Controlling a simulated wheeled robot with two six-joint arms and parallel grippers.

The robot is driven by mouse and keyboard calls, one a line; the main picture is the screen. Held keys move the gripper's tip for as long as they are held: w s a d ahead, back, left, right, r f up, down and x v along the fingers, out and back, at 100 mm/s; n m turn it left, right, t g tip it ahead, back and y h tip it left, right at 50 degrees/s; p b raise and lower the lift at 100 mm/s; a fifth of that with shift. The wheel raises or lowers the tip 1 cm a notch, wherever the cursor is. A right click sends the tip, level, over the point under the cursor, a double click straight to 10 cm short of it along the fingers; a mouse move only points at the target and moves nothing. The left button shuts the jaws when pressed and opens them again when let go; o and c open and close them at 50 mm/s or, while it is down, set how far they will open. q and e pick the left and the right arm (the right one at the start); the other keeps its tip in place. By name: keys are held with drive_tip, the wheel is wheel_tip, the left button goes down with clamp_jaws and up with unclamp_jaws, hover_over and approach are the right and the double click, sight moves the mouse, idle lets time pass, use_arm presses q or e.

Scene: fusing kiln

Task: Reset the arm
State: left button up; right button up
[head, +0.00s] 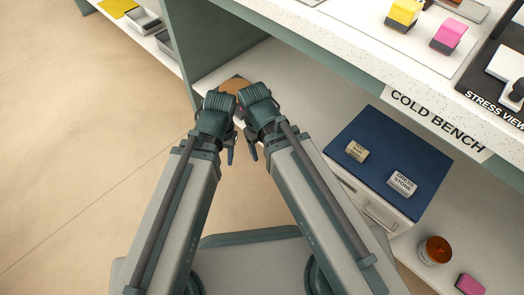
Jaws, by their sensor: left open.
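My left gripper (228,152) hangs at the end of the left arm near the middle of the view, and I see no object in it. My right gripper (252,151) is close beside it, at the end of the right arm. Its jaws are mostly hidden by its own wrist, so I cannot tell how they stand. Both arms reach forward from the bottom of the view and converge, with the wrists almost side by side. An orange-brown round thing (235,84) shows partly behind the two wrists.
The cold bench (350,50) runs across the upper right. Below it, a drawer unit with a blue top (385,150) bears a tan block (356,152) and a grey "dress stone" block (403,183). An amber jar (434,251) and pink block (470,285) are lower right. Left floor is clear.

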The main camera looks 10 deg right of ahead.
drive_tip(key=shift+s+a+m, duration=0.3)
drive_tip(key=shift+s+m, duration=0.35)
drive_tip(key=shift+m, duration=0.35)
drive_tip(key=shift+r, duration=0.15)
